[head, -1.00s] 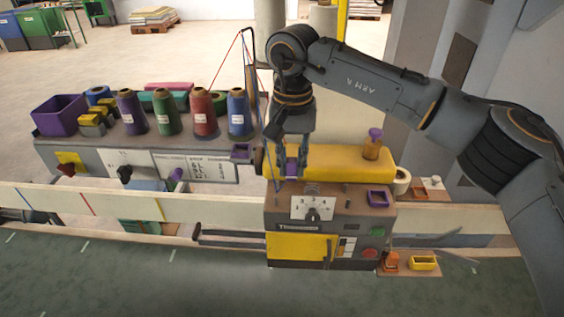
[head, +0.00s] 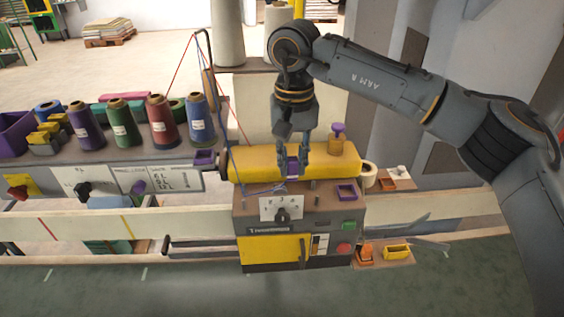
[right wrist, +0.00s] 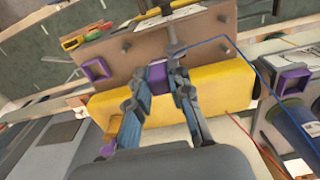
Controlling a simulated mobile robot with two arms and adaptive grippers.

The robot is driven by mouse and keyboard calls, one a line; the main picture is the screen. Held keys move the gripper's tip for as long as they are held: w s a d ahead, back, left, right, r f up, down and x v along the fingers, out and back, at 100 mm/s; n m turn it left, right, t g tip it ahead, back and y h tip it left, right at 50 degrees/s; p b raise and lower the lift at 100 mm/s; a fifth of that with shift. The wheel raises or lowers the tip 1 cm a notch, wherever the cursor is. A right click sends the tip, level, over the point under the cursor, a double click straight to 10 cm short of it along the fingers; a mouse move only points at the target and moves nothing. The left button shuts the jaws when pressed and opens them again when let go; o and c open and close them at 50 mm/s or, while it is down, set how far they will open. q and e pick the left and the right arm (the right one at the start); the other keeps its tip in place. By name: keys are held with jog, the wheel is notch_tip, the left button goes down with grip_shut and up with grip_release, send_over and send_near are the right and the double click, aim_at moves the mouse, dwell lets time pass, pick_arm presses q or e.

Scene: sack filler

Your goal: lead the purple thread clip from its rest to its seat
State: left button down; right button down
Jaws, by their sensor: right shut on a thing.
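My right gripper (head: 297,160) is shut on the small purple thread clip (head: 292,166), in front of the yellow machine arm (head: 252,165). The clip also shows between the fingertips in the right wrist view (right wrist: 158,73). A blue thread (right wrist: 208,41) runs from around the clip toward the blue cone (right wrist: 298,122). One purple square frame (head: 347,191) is on the machine top, right of the clip. Another (head: 205,158) is at the right end of the cone shelf, left of the clip. Which frame is rest or seat is not marked. My left gripper is out of view.
A thread stand (head: 208,80) rises on the left. A purple-capped bottle (head: 337,140) stands on the yellow arm at the right. Cones (head: 160,120) line the shelf.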

jog(key=shift+d+b, duration=0.35)
jog(key=shift+d, duration=2.1)
jog(key=shift+d+f+b, duration=0.1)
jog(key=shift+f+b, duration=0.35)
jog(key=shift+f, duration=0.15)
jog(key=shift+f+b, duration=1.2)
jog(key=shift+f, duration=0.55)
